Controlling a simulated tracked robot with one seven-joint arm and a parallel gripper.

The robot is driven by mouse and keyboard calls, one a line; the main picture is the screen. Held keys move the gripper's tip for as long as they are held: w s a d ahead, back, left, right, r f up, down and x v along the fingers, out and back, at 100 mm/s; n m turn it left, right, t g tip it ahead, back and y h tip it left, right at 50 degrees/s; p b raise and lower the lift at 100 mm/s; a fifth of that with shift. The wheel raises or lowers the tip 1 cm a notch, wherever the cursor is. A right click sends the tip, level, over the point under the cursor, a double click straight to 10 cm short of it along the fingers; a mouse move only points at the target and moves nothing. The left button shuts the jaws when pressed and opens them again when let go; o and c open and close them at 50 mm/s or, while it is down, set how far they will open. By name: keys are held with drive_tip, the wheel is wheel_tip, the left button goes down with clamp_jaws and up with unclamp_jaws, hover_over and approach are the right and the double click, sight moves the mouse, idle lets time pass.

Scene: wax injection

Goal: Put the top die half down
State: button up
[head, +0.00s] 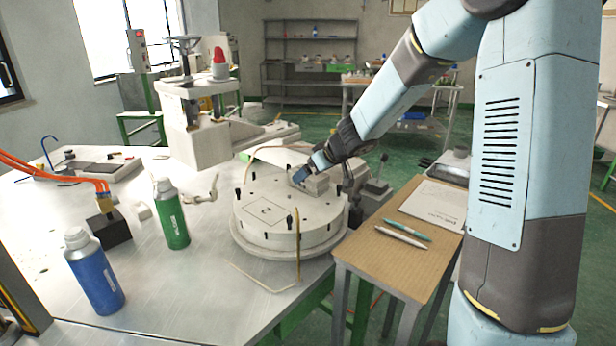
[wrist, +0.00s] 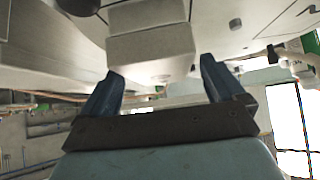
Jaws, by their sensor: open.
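A round, pale die (head: 262,228) with a "2" marked on its top lies flat on a wider round base (head: 270,252) at the table's right edge. I cannot tell a seam between its halves. A light grey block (head: 316,185) rises from the far right part of its top. My gripper (head: 301,176) is at this block, its blue fingers pointing down to the left. In the wrist view my gripper (wrist: 163,82) is open, with one finger on either side of the block (wrist: 150,52). The fingers appear apart from it. The block's far side is hidden.
Small dark pins and a thin bent tube (head: 298,245) stand around the die. A green bottle (head: 171,214) and a blue bottle (head: 94,273) stand on the table to the left. A wooden side table (head: 400,265) with pens and a notebook (head: 436,204) is at right.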

drive_tip(key=shift+w+f, duration=0.1)
drive_tip(key=shift+c, duration=0.4)
drive_tip(key=c, duration=1.3)
